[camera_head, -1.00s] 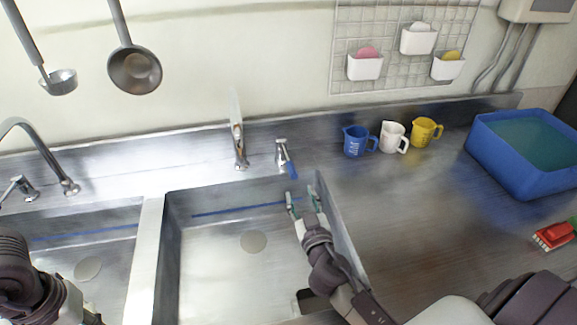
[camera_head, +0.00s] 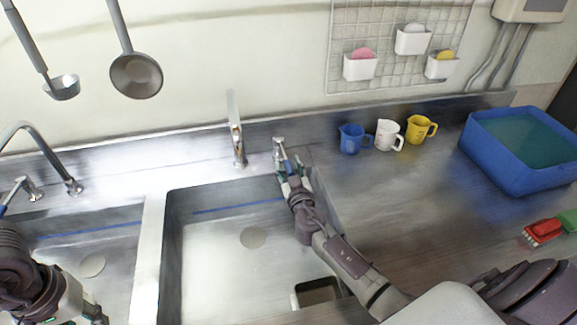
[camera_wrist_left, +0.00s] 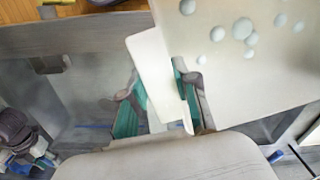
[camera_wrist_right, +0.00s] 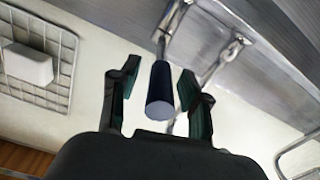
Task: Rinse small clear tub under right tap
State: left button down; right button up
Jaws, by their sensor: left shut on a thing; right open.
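The right tap (camera_head: 237,148) stands behind the right basin, and no water shows at its spout. Its valve (camera_head: 279,148) has a blue lever. In the right wrist view, the blue lever (camera_wrist_right: 161,88) lies between the fingers of my right gripper (camera_wrist_right: 158,92), which is open. The right gripper also shows in the head view (camera_head: 290,172), at the lever. In the left wrist view, my left gripper (camera_wrist_left: 160,100) is shut on the rim of a pale tub (camera_wrist_left: 245,85) with whitish, bubble-like spots. The tub does not show in the head view.
The right basin (camera_head: 215,270) looks empty apart from its drain. A divider (camera_head: 147,255) separates it from the left basin. Blue (camera_head: 351,140), white (camera_head: 388,136) and yellow (camera_head: 420,129) jugs, a blue water bin (camera_head: 490,152) and a red brush (camera_head: 543,231) are on the right counter.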

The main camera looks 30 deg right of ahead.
jog(key=shift+s, duration=0.1)
grip_shut()
pick_arm(q)
jog(key=shift+f, duration=0.1)
